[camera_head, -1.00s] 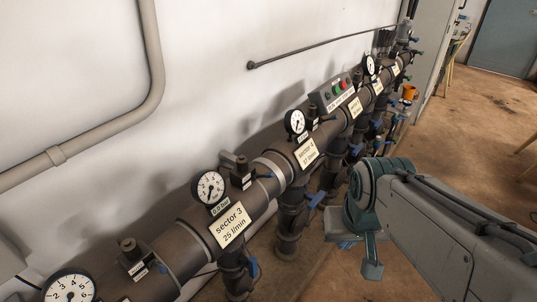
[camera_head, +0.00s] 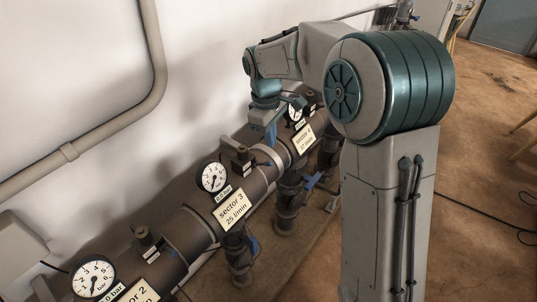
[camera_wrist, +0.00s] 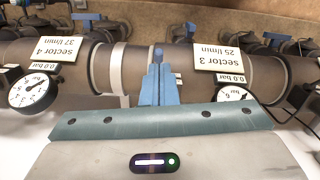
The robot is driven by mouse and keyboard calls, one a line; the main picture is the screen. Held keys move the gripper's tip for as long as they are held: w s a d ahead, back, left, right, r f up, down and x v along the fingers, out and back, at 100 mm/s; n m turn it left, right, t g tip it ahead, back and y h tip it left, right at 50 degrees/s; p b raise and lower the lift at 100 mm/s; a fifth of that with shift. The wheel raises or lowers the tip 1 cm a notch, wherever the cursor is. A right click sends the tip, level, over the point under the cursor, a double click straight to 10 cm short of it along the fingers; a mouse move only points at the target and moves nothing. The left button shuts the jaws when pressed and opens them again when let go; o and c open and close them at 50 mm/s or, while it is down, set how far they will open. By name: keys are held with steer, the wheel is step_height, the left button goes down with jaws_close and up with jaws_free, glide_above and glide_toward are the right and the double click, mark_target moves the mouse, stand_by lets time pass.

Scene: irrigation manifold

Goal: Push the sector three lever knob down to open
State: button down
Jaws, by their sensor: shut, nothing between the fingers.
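The sector 3 label (camera_head: 232,208) is on the dark pipe in the head view. Below it hangs a valve with a blue lever (camera_head: 253,244), partly hidden by its own pipework. In the wrist view, which is upside down, the sector 3 label (camera_wrist: 222,58) is right of my fingers. Small blue levers show beyond the pipe there; which belongs to sector 3 I cannot tell. My gripper (camera_head: 271,132) is shut and empty, pointing down over the pipe between the sector 3 and sector 4 labels. Its blue fingers (camera_wrist: 159,65) are together in the wrist view, apart from the levers.
The sector 3 gauge (camera_head: 213,177) and a black fitting (camera_head: 237,152) stand on top of the pipe. A sector 4 label (camera_head: 304,141) and gauge are near my gripper. The wall is close behind the pipe. Floor (camera_head: 480,170) at right is open.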

mark_target(267, 162)
steer(key=shift+w+a+f+n, duration=0.2)
steer(key=shift+w+a+n, duration=0.1)
steer(key=shift+w+a, duration=0.15)
steer(key=shift+w+a+f+n, duration=0.2)
steer(key=shift+w+a+n, duration=0.15)
steer(key=shift+a, duration=0.1)
steer(key=shift+f, duration=0.1)
steer(key=f+b, duration=0.5)
steer(key=f, duration=0.1)
steer(key=shift+s+d+f+b, duration=0.15)
steer(key=shift+d+f+b, duration=0.15)
steer(key=shift+f+b, duration=0.1)
